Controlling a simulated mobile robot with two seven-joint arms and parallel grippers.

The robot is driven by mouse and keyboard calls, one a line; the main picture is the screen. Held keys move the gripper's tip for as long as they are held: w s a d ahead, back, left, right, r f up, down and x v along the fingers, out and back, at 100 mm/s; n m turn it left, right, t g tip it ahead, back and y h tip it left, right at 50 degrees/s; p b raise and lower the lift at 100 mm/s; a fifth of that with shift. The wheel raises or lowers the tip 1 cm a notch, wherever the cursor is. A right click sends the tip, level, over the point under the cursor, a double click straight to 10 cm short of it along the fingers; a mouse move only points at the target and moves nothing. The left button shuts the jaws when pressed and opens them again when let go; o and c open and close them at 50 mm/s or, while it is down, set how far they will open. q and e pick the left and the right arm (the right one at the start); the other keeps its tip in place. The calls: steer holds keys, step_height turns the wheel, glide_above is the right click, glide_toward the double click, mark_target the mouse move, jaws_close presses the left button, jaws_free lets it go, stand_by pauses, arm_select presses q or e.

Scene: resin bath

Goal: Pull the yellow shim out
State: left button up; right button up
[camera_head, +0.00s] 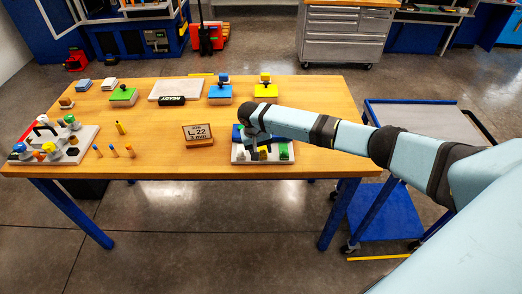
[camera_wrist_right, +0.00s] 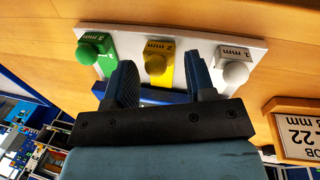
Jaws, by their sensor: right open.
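The yellow shim (camera_wrist_right: 155,66), marked 2 mm with a round yellow knob, sits in a white holder (camera_wrist_right: 200,38) between a green 3 mm shim (camera_wrist_right: 95,50) and a white 1 mm shim (camera_wrist_right: 235,66). My right gripper (camera_wrist_right: 160,80) is open, with one finger on each side of the yellow shim and its knob seen between them; whether they touch it cannot be told. In the head view my right gripper (camera_head: 258,150) is over the holder (camera_head: 288,158) and partly hides the shims. A little yellow (camera_head: 263,152) shows there. My left gripper is not in view.
A wooden sign (camera_head: 198,135) reading 22 and 3 mm stands left of the holder. Green (camera_head: 123,95), blue (camera_head: 220,93) and yellow (camera_head: 265,92) blocks stand at the back. A fixture board (camera_head: 55,143) is at the left, with small pegs beside it. The table's middle is mostly clear.

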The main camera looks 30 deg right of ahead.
step_height(320, 180, up, 13)
steer(key=a+b, duration=0.1)
steer(key=a, duration=0.1)
steer(key=shift+w+a, duration=0.15)
steer(key=shift+w, duration=0.3)
steer(key=shift+s, duration=0.1)
